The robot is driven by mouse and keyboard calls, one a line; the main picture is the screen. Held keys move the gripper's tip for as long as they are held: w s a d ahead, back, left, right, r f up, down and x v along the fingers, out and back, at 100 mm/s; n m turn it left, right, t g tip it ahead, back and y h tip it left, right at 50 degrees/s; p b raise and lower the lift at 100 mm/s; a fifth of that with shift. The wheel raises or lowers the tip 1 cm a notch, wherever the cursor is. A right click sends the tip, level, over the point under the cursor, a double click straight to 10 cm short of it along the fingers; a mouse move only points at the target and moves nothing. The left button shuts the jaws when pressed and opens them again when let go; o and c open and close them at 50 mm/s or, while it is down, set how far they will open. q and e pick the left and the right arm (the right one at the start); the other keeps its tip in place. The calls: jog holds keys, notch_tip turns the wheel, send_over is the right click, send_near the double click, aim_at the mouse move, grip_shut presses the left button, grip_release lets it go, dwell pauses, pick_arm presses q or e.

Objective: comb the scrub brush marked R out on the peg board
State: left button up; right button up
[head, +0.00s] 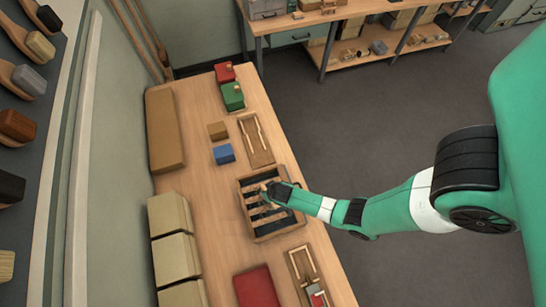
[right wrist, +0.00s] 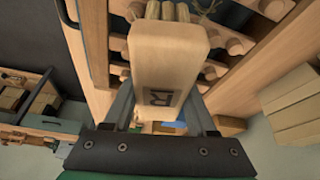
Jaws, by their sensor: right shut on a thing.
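My right gripper (head: 272,192) is over the wooden peg board (head: 247,182) on the bench. In the right wrist view my right gripper (right wrist: 160,98) is shut on the pale wooden scrub brush (right wrist: 165,55), one finger on each side. A dark R shows on the end of the brush facing me. Tan bristle tufts (right wrist: 168,11) stick out at its far end, beside the peg board's rows of rounded wooden pegs (right wrist: 238,46). I cannot tell whether the bristles touch the pegs. In the head view the brush is too small to make out. My left gripper is not in view.
On the bench stand a blue block (head: 223,153), a tan block (head: 217,130), green (head: 233,97) and red (head: 224,72) boxes, a wooden tray (head: 256,139) and a dark red block (head: 256,287). Cream blocks (head: 176,259) line the wall side. Brushes hang at the left.

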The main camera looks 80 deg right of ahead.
aim_at(258, 197)
jog(key=shift+w+a, duration=0.7)
jog(key=shift+w, duration=0.3)
jog(key=shift+w+a+f+b, duration=0.1)
jog(key=shift+w+a+b, duration=0.1)
jog(key=shift+w+a, duration=0.5)
jog(key=shift+w+a+b, duration=0.2)
jog(key=shift+w+a, duration=0.15)
jog(key=shift+w, duration=0.55)
jog(key=shift+s, duration=0.1)
